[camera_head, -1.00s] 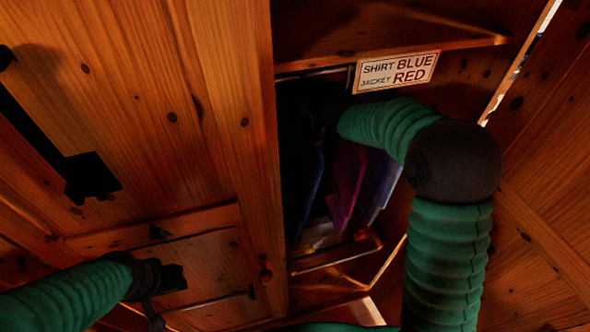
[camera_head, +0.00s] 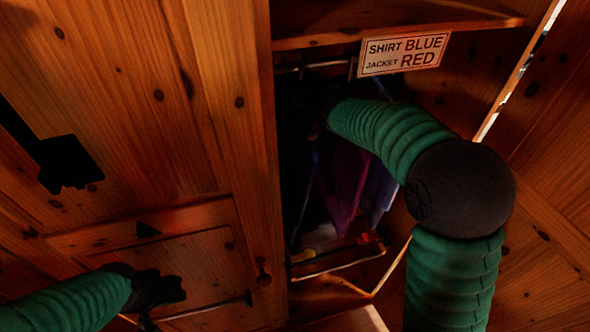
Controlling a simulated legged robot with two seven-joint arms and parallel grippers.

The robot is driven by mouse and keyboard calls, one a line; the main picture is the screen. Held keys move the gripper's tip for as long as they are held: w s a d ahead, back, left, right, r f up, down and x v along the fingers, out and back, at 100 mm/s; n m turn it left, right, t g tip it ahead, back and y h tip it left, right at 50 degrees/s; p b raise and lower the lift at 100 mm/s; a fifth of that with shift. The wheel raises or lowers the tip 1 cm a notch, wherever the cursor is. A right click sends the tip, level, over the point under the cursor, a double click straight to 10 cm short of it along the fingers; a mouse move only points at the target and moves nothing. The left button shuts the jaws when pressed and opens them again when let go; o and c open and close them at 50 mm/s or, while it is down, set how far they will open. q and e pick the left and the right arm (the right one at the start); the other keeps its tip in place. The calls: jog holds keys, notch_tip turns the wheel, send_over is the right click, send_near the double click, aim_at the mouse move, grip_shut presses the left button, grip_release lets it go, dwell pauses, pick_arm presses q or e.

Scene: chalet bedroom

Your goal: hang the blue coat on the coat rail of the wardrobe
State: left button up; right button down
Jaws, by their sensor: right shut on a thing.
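The wardrobe (camera_head: 262,130) stands open in front of me. Its coat rail (camera_head: 318,65) runs across the dark interior under a shelf. My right arm reaches inside, and my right gripper (camera_head: 322,112) is a dark shape below the rail. It is shut on what looks like the blue coat (camera_head: 309,190), a dark blue strip hanging left of a purple-red garment (camera_head: 343,185). The coat's top and hanger are lost in shadow, so I cannot tell whether they touch the rail. My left gripper (camera_head: 165,298) is dark, low at the left before the wooden front, with no garment visible at it.
A pale bluish garment (camera_head: 382,190) hangs at the right. A tray or drawer (camera_head: 335,262) with small coloured things lies below the clothes. Wooden panels bound the opening on both sides.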

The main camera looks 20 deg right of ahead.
jog(key=shift+a+r+b, duration=0.1)
jog(key=shift+b, duration=0.35)
jog(key=shift+d+r+p, duration=0.15)
jog(key=shift+d+p, duration=0.15)
jog(key=shift+p, duration=0.15)
jog(key=d+p, duration=0.7)
jog(key=d, duration=0.1)
jog(key=shift+d, duration=0.4)
dwell(0.3)
